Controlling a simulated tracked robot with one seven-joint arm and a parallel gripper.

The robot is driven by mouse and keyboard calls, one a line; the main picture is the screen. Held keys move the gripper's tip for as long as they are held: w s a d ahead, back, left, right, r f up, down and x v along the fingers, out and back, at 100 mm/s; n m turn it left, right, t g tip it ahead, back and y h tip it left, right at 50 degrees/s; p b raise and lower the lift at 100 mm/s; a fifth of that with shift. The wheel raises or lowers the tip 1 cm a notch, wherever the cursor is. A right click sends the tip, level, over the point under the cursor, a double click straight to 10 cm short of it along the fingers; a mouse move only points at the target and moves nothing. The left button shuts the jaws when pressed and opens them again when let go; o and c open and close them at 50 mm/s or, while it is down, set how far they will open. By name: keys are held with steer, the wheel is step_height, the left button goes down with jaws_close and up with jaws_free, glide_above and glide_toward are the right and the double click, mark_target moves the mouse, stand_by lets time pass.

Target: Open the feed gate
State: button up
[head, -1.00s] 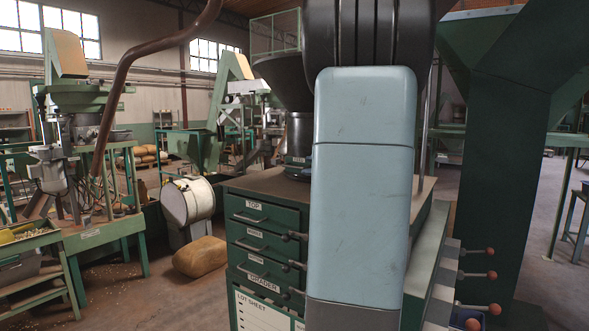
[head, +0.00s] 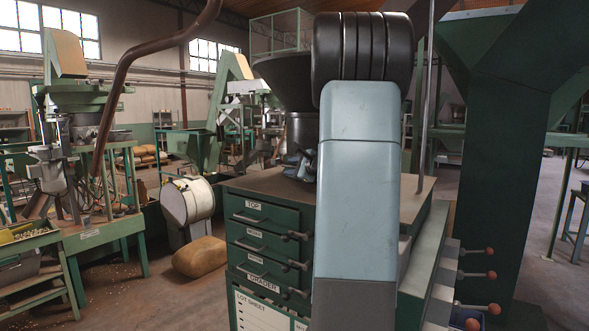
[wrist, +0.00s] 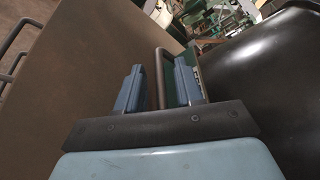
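The black hopper (head: 285,80) stands on the green grader cabinet, with a dark round spout (head: 300,130) below it. In the wrist view, a bent brown-grey rod handle (wrist: 159,65) with a green plate (wrist: 197,72) beside it looks like the feed gate. My gripper (wrist: 158,85) is open, with one blue finger on each side of the rod. Gaps show between rod and fingers. In the head view my gripper (head: 302,165) is small and partly hidden by my arm, low beside the spout. The gate is hidden there.
A large dark rounded surface (wrist: 265,85) is close on the right in the wrist view. Red-knobbed levers (head: 480,275) stick out right. A thin upright post (head: 427,90) stands behind my arm.

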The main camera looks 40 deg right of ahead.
jaws_close()
steer(key=shift+s, duration=0.1)
stand_by(0.4)
